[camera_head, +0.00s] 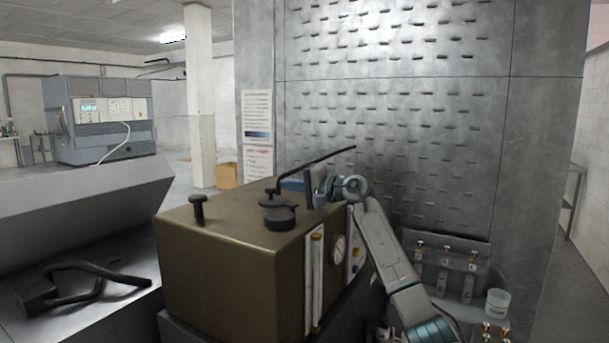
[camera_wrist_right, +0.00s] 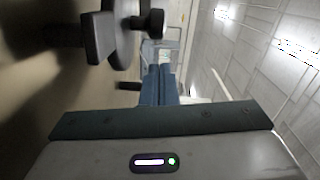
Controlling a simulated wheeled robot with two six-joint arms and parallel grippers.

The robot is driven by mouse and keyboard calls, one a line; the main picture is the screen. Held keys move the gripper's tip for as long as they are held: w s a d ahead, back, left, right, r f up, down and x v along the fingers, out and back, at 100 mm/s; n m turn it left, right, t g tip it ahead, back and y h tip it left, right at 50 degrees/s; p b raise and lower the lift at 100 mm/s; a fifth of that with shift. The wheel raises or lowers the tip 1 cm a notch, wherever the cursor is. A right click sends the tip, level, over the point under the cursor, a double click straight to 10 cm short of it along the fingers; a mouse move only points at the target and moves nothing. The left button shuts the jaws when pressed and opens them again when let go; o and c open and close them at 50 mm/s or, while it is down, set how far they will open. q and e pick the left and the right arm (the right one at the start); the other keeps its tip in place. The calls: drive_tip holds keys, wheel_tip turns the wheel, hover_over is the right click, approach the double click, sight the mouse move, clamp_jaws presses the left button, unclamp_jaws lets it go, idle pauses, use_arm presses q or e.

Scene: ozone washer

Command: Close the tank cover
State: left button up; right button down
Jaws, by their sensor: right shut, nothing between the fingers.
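The tank (camera_head: 215,265) is a brown box in the middle of the head view. Its black round cover parts (camera_head: 280,217) sit on top, and a long thin black lever (camera_head: 315,163) slants up from them to the right. I cannot tell how far the cover is open. My right gripper (camera_head: 309,187) is shut and empty, just right of the cover and under the lever; contact is unclear. In the right wrist view the dark disc of the cover (camera_wrist_right: 124,35) shows at the upper left, beyond the gripper's dark bar. My left gripper is out of view.
A black knob (camera_head: 198,210) stands on the tank's left top. A gauge (camera_head: 338,248) and sight tube are on its side. A grey metal wall (camera_head: 400,110) rises behind. Valves and a white cup (camera_head: 497,302) are at the lower right. A grey machine (camera_head: 75,225) stands left.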

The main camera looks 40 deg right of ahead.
drive_tip(key=shift+s+a+p, duration=0.3)
drive_tip(key=shift+s+a, duration=0.05)
drive_tip(key=shift+a, duration=0.55)
drive_tip(key=shift+w+f, duration=0.1)
drive_tip(key=shift+a+n+y+b, duration=0.1)
drive_tip(key=shift+n+y+b, duration=0.3)
drive_tip(key=shift+y, duration=0.1)
